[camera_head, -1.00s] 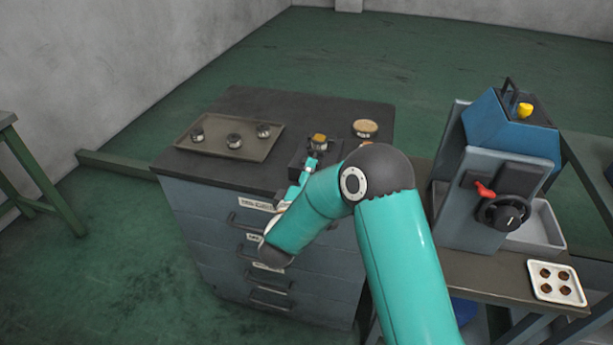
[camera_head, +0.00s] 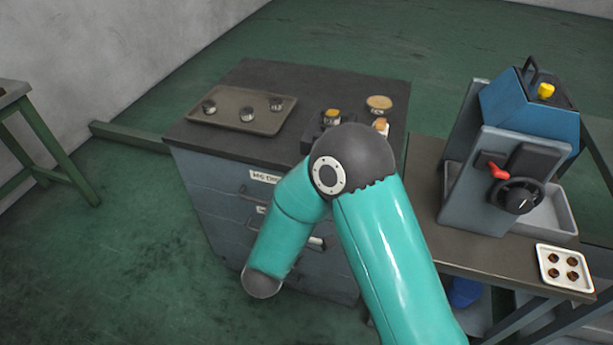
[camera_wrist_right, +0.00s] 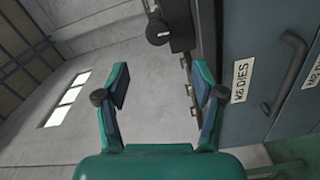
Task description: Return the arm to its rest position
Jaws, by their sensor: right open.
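My right arm (camera_head: 385,255) reaches in from the bottom of the head view, bent at a dark elbow in front of the cabinet. Its gripper is hidden behind the arm there. In the right wrist view my right gripper (camera_wrist_right: 160,90) is open, its two fingers wide apart with nothing between them. The grey cabinet (camera_wrist_right: 265,60) with a drawer labelled "M6 DIES" stands to the right of the fingers, apart from them. The left gripper is not in view.
The cabinet's dark top (camera_head: 300,80) bears a tray (camera_head: 225,118) with several round metal parts and a brown-topped round piece (camera_head: 379,103). A blue-grey machine (camera_head: 500,170) and a white tray (camera_head: 565,272) stand on the bench at right. Floor at left is open.

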